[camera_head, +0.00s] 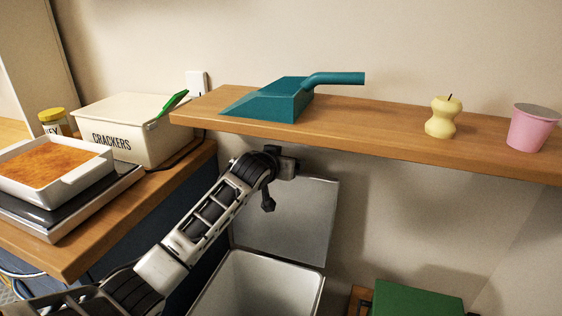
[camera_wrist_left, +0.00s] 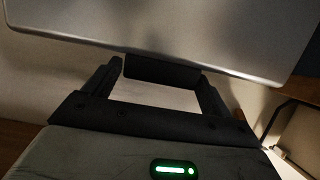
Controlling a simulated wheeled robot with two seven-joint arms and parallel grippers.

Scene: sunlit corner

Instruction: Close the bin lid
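The grey bin (camera_head: 262,285) stands below the shelf, and its lid (camera_head: 292,220) is open, standing up behind the opening. My left gripper (camera_head: 284,168) is at the upper edge of the lid, just below the shelf. In the left wrist view the lid (camera_wrist_left: 160,30) fills the top. A dark tab (camera_wrist_left: 160,71) at its edge lies between the spread fingers of my left gripper (camera_wrist_left: 160,78). The fingers are open; whether they touch the lid is unclear. My right gripper is not in view.
The counter at left carries a crackers box (camera_head: 135,125) and a baking dish (camera_head: 55,170). A green object (camera_head: 415,300) stands right of the bin.

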